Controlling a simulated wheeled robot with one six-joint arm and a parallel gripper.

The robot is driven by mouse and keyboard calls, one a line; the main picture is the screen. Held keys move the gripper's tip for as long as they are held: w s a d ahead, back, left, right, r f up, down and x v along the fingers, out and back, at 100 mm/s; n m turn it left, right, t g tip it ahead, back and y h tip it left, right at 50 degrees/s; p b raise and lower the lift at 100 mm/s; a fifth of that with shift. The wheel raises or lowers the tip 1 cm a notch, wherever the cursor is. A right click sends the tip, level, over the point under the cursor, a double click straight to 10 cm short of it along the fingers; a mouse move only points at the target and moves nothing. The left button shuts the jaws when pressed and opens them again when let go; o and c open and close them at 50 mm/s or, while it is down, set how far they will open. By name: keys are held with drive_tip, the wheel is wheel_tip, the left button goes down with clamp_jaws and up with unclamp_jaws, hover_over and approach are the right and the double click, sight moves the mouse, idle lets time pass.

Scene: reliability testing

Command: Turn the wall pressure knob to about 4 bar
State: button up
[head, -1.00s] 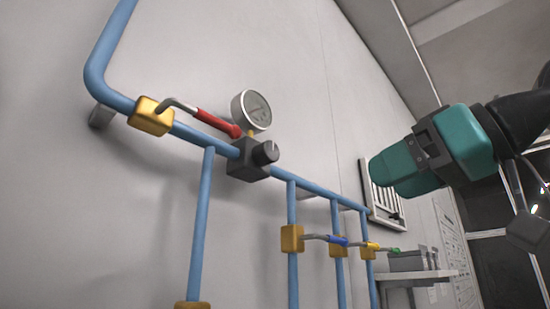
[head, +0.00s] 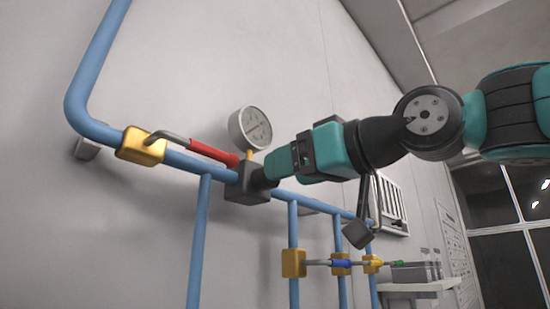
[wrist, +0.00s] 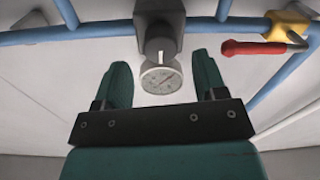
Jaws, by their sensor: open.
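The black pressure knob sits on a dark square block (head: 240,185) on the blue pipe. In the head view the knob is mostly hidden behind my gripper (head: 272,168). In the wrist view the knob (wrist: 160,44) shows with a light line on its face, just beyond and between my open teal fingers (wrist: 163,76). I cannot tell whether the fingers touch it. The round pressure gauge (head: 250,128) stands above the block, and it also shows in the wrist view (wrist: 161,79). Its needle reading is too small to tell.
A red-handled valve (head: 209,149) on a yellow fitting (head: 142,146) lies on the pipe left of the knob. Blue, yellow and green-handled valves (head: 341,264) sit lower right. A shelf (head: 418,286) with a grey box is at the right.

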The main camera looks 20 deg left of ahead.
sight(260, 182)
drive_tip(key=p+x, duration=0.1)
drive_tip(key=x, duration=0.2)
drive_tip(key=shift+w+a, duration=0.1)
drive_tip(key=shift+a, duration=0.15)
drive_tip(key=c, duration=0.9)
drive_tip(key=shift+m, duration=0.3)
